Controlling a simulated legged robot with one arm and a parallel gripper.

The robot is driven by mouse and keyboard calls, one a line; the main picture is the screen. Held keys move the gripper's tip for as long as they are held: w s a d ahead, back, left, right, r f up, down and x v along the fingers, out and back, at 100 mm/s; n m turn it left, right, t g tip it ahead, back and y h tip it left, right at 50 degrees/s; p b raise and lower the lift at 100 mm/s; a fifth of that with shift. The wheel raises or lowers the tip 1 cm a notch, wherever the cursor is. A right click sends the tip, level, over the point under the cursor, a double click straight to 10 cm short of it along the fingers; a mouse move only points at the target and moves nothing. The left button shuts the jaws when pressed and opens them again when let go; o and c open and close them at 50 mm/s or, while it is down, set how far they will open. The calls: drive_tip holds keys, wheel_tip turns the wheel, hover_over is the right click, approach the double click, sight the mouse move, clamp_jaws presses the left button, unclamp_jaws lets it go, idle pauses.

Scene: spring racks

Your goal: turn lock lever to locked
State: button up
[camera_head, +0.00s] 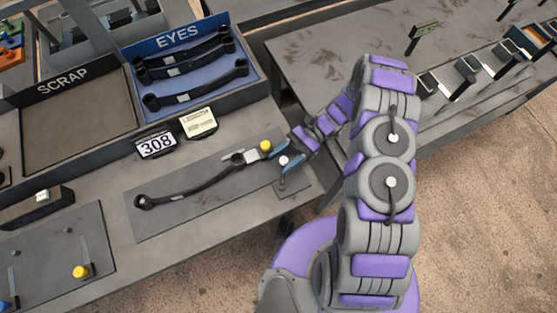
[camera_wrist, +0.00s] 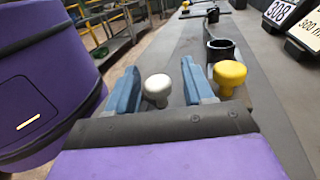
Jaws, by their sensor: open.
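A white knob (camera_wrist: 157,88) shows between my gripper's two blue fingers in the wrist view. It also shows in the head view (camera_head: 283,161), beside the right end of the grey plate (camera_head: 160,215). It appears to top the lock lever, whose arm is mostly hidden. A yellow knob (camera_wrist: 230,76) stands just outside the right finger, and also shows in the head view (camera_head: 265,146). My gripper (camera_wrist: 160,72) is open around the white knob, with gaps on both sides. A dark leaf spring (camera_head: 190,188) lies on the plate, its right end near the yellow knob.
A blue EYES tray (camera_head: 180,45) holds several springs behind the plate. The SCRAP bin (camera_head: 75,105) is to its left. Two small signs, one reading 308 (camera_head: 156,146), stand between. Another plate with a yellow knob (camera_head: 80,271) is at lower left. Open floor (camera_head: 480,220) lies right.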

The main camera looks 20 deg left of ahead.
drive_tip(key=v, duration=0.5)
drive_tip(key=shift+w, duration=0.25)
idle(0.4)
drive_tip(key=shift+w+r, duration=0.15)
drive_tip(key=shift+r, duration=0.1)
drive_tip(key=s+d+r+n+t+h, duration=0.2)
drive_tip(key=d+r+h, duration=0.1)
drive_tip(key=r, duration=0.6)
drive_tip(key=s+d+r+n+t+h, duration=0.2)
drive_tip(key=d+r+t, duration=0.1)
drive_tip(key=r, duration=0.6)
drive_tip(key=s+d+r+n+t+h, duration=0.2)
drive_tip(key=s+d+r+t+h, duration=0.2)
drive_tip(key=s+d+r+t, duration=0.4)
drive_tip(key=shift+s+d+r+n+h, duration=0.35)
drive_tip(key=shift+s+d, duration=2.15)
drive_tip(key=shift+s, duration=0.85)
